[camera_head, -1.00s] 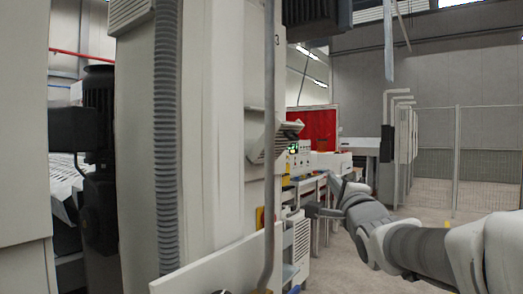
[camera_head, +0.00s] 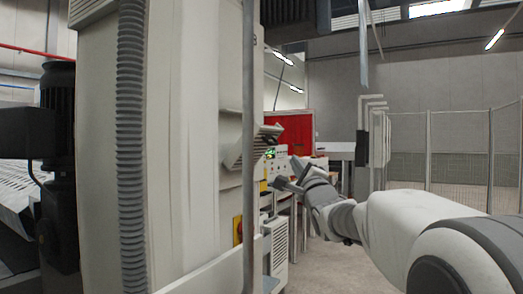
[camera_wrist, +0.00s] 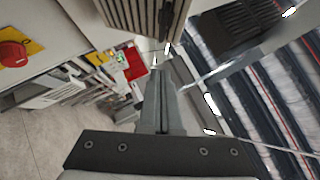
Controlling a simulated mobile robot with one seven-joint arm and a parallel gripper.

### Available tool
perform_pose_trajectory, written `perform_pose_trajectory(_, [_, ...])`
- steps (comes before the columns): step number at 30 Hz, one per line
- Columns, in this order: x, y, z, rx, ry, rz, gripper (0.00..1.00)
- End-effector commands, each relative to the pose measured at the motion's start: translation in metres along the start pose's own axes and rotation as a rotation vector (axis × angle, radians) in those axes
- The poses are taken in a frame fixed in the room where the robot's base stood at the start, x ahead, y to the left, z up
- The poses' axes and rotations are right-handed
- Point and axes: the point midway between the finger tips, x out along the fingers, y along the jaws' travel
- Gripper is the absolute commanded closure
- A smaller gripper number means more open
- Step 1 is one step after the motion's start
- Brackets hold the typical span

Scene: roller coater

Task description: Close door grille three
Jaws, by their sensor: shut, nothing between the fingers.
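A slatted grille (camera_head: 254,148) sticks out at an angle from the side of the tall pale machine in the head view, below a small figure 3. In the wrist view, a slatted beige grille (camera_wrist: 140,16) fills the top middle, with a dark fitting beside its edge. My gripper (camera_head: 288,177) is to the right of the grille and a little lower in the head view. In the wrist view my gripper (camera_wrist: 160,75) has its fingers together and empty, pointing toward the space just below the grille. I cannot tell whether they touch it.
A ribbed grey hose (camera_head: 131,150) and a thin upright pole (camera_head: 248,150) run down the machine's front. A red emergency button (camera_wrist: 13,54) is at the wrist view's left. A control panel (camera_head: 277,165) stands behind my gripper. Open floor lies toward the wire fence (camera_head: 455,150).

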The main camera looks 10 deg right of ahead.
Motion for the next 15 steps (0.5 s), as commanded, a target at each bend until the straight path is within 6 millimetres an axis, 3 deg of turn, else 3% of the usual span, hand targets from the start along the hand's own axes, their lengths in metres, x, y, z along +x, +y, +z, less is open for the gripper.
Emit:
perform_pose_trajectory(6, [0.034, 0.000, 0.005, 0.000, -0.002, 0.001, 1.00])
perform_pose_trajectory(15, [0.055, 0.001, 0.027, 0.000, 0.001, 0.001, 1.00])
